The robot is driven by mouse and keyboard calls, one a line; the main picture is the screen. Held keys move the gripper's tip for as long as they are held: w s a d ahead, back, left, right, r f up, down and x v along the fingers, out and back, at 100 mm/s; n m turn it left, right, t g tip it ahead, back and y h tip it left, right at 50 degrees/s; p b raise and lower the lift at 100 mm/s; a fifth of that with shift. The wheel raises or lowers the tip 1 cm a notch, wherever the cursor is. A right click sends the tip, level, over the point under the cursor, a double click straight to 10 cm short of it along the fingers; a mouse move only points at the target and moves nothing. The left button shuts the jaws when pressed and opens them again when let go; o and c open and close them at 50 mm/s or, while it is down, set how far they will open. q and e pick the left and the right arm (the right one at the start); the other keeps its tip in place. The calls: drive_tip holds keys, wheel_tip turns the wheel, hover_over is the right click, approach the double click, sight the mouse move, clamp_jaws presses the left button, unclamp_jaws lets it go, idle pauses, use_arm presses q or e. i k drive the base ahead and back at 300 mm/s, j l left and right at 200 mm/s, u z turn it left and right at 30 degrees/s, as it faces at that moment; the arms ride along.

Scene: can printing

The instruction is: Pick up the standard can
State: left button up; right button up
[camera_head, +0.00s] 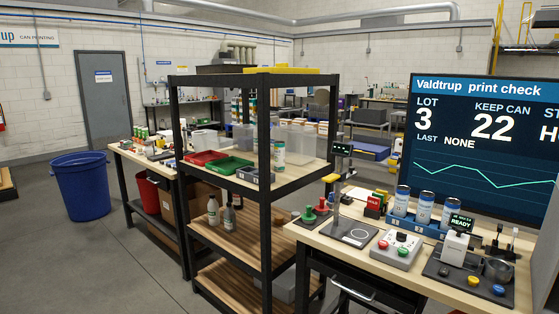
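Three white-and-blue cans stand upright in a row in a blue holder (399,223) on the workbench at the right: a left can (401,201), a middle can (425,207) and a right can (449,212). A similar pale can (279,153) stands on the upper board of the black shelf rack. I cannot tell from their labels which one is the standard can. Neither of my grippers shows in the view.
The bench (340,249) also holds a stand with a round-marked base (352,232), a button box (399,250) and a dark tray (463,285). A large screen (484,150) rises behind. The black rack (265,215) stands left of the bench. Open floor (95,255) lies at the left.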

sight(278, 146)
drive_tip(key=i+j, duration=0.15)
drive_tip(key=i, duration=0.3)
drive_tip(key=i+j, duration=0.15)
drive_tip(key=i, duration=0.25)
drive_tip(key=i+j, duration=0.15)
drive_tip(key=i, duration=0.3)
drive_tip(key=i+j, duration=0.1)
drive_tip(key=i, duration=0.35)
drive_tip(key=z, duration=0.05)
